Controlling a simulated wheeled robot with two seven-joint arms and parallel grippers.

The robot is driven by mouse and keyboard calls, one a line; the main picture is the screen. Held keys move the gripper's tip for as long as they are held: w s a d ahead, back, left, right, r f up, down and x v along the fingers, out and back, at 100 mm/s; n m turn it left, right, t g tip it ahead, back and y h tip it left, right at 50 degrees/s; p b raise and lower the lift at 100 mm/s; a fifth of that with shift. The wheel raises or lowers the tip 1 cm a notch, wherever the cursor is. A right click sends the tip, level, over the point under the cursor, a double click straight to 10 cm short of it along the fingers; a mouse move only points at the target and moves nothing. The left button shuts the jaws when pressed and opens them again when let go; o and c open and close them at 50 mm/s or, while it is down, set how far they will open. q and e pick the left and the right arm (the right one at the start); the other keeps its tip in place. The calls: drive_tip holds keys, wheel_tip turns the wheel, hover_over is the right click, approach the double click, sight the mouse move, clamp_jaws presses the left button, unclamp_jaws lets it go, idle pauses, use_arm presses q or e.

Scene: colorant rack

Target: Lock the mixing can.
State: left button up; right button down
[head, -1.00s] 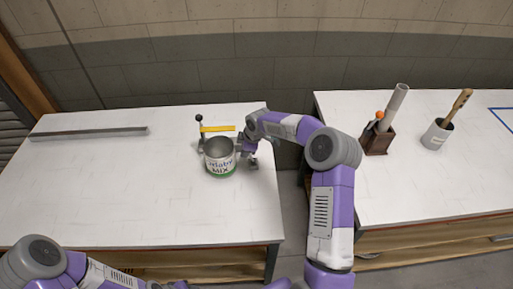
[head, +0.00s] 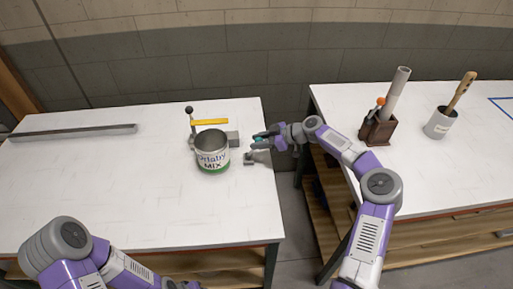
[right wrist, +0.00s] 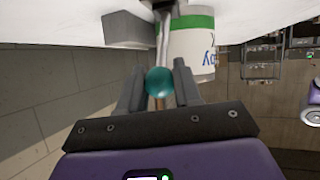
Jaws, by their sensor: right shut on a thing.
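The mixing can (head: 211,153), white with a green band and lettering, stands upright and open-topped on the left table. It also shows upside down in the right wrist view (right wrist: 190,48). Beside it is a clamp fixture with a grey block (head: 233,138), a yellow bar (head: 209,122) and a black-knobbed post (head: 189,111). My right gripper (head: 263,141) is right of the can, near the table's right edge. In the right wrist view its fingers are shut around a teal ball knob (right wrist: 159,82) on a metal rod.
A long grey bar (head: 73,132) lies at the back left of the table (head: 90,190). A gap separates it from the right table (head: 440,180), which holds a brown holder (head: 377,131) with a tube and a grey cup (head: 438,126) with a brush. The left table's front is clear.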

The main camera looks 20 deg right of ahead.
drive_tip(key=shift+d+f+y+b, duration=0.2)
drive_tip(key=shift+d+y+b, duration=0.1)
drive_tip(key=shift+y+b, duration=0.3)
drive_tip(key=c, duration=0.8)
unclamp_jaws()
drive_tip(key=p+v, duration=0.1)
drive_tip(key=v, duration=0.6)
drive_tip(key=shift+s+d+r, duration=0.15)
drive_tip(key=shift+s, duration=0.1)
